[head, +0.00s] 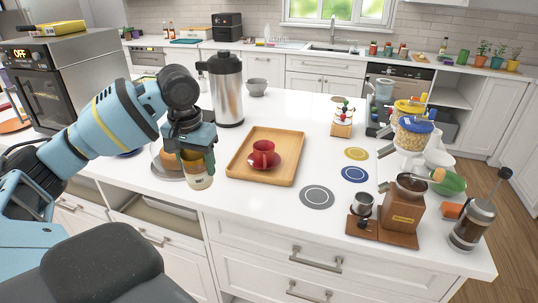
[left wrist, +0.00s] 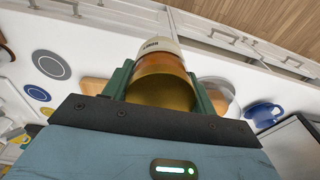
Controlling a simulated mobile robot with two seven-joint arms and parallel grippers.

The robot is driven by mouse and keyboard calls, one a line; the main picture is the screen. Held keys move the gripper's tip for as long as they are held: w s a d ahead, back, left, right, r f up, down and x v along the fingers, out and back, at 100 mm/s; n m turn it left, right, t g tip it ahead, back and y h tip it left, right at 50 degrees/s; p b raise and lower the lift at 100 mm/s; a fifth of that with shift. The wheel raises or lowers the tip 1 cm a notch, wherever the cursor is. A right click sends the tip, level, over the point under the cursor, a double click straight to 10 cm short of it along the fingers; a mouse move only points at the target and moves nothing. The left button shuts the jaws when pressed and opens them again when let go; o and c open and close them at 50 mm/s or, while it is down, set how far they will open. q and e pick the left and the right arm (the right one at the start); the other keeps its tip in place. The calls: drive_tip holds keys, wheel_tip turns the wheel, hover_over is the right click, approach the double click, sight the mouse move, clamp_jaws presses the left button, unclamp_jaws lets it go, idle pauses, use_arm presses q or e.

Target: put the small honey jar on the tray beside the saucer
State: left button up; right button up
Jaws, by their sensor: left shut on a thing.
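My left gripper (head: 197,150) is shut on the small honey jar (head: 199,180), which has a pale label and amber sides. The jar is held in front of the glass-covered plate, left of the tray. In the left wrist view the jar (left wrist: 162,72) fills the space between the green fingers (left wrist: 160,88). The wooden tray (head: 240,172) lies on the white counter to the right of the gripper. A red cup (head: 263,148) stands on a red saucer (head: 285,163) on the tray. Bare wood shows around the saucer. My right gripper is not in view.
A steel vacuum jug (head: 226,90) stands behind the tray. A glass-domed plate (head: 168,172) is behind the held jar. Flat round coasters (head: 317,197) lie right of the tray. A wooden coffee grinder (head: 403,208) and a French press (head: 470,225) stand at the right.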

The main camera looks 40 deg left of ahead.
use_arm(q)
drive_tip(key=s+a+r, duration=0.3)
drive_tip(key=a+r, duration=0.3)
drive_tip(key=a, duration=0.3)
drive_tip(key=shift+s+n, duration=0.3)
drive_tip(key=shift+a+r, duration=0.15)
drive_tip(key=shift+r, duration=0.05)
